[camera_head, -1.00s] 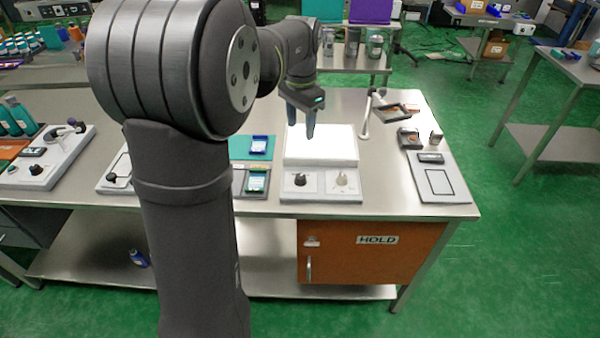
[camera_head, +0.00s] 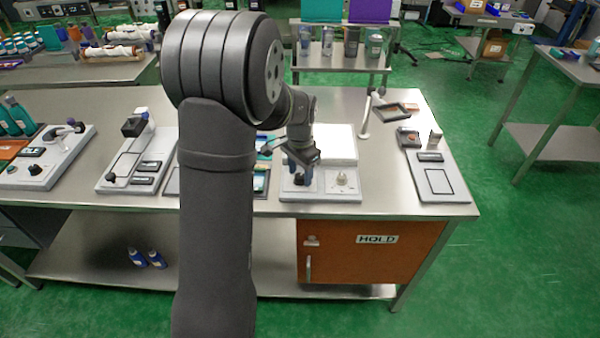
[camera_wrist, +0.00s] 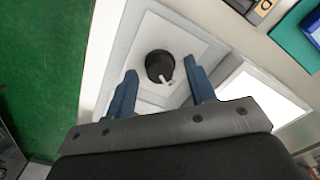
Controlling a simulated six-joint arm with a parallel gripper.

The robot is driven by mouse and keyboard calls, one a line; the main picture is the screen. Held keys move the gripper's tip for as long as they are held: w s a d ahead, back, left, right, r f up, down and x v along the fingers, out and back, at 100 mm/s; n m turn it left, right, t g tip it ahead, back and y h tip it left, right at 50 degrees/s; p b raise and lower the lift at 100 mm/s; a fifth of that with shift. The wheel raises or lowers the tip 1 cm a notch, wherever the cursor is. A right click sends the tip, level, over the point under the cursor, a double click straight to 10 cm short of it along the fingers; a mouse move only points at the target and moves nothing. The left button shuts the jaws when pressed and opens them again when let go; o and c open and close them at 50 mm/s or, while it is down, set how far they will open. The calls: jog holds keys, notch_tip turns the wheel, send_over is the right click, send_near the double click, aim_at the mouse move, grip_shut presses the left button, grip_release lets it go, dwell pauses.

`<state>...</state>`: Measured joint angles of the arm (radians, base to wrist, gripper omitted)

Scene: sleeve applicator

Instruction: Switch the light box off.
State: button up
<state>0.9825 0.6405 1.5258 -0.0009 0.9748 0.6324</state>
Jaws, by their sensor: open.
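The light box (camera_head: 335,143) stands on the bench with a bright white panel that looks lit. In the wrist view the black knob (camera_wrist: 158,66) with a white pointer mark lies between the tips of my open gripper (camera_wrist: 160,68), with a gap on both sides. I cannot tell how far above it the tips are.
A flat grey plate with a black frame outline (camera_head: 440,184) lies right of the light box. A stand with a tilted tray (camera_head: 388,108) is behind to the right. Panels with teal items (camera_head: 260,180) sit close on the left, partly behind my arm. Bare bench shows further right.

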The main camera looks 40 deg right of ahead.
jog(key=shift+f, duration=0.25)
jog(key=c, duration=1)
jog(key=shift+o, duration=0.2)
